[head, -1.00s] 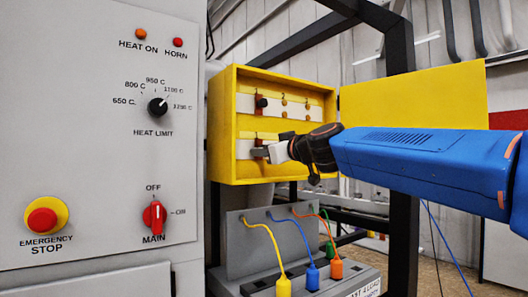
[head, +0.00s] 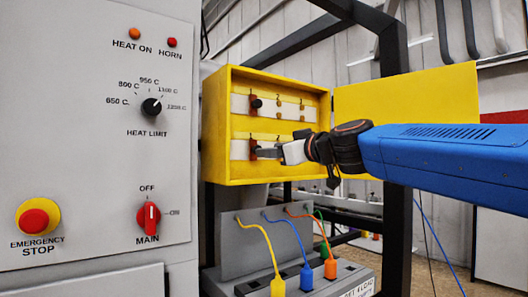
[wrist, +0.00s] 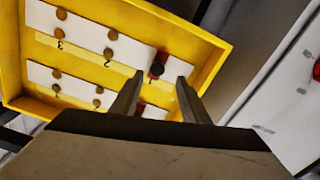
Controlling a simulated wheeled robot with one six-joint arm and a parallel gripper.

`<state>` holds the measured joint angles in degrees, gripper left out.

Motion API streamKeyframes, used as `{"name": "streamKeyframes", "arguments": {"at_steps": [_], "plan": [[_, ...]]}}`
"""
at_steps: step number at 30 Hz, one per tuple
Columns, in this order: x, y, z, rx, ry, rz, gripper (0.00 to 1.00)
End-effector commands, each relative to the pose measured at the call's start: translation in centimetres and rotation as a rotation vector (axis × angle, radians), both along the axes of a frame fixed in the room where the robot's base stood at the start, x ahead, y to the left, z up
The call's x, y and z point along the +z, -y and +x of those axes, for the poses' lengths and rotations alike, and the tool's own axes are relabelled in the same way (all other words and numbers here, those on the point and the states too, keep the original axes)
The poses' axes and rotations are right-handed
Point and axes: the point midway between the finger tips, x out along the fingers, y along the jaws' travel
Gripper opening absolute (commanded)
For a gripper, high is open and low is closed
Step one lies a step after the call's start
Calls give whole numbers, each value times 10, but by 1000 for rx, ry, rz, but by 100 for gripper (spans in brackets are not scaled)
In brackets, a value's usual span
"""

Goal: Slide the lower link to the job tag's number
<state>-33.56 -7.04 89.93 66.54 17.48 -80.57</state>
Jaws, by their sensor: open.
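The lower link (head: 253,149) is a red-brown piece at the left end of the lower white strip, at number 1, inside the open yellow box. In the wrist view, which is turned upside down, the lower link (wrist: 162,58) carries a black knob. My gripper (head: 259,152) is open, its fingertips right at this link. In the wrist view my gripper's two fingers (wrist: 160,76) lie to either side of the knob; I cannot tell whether they touch it. In the head view the knob is hidden. I see no readable job tag.
The upper link (head: 254,102) is also at the left end of its strip, with brass studs to its right. The yellow box (head: 215,130) has raised walls, and its door (head: 410,95) hangs open right. A grey control cabinet (head: 90,200) stands left. Cabled plugs (head: 307,277) are below.

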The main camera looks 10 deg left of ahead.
Motion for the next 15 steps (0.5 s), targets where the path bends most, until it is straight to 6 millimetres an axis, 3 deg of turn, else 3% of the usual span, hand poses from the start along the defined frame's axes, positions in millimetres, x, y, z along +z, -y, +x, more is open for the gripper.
{"name": "streamKeyframes", "arguments": {"at_steps": [15], "plan": [[0, 63, -54, 0, 1, -1, 41]]}}
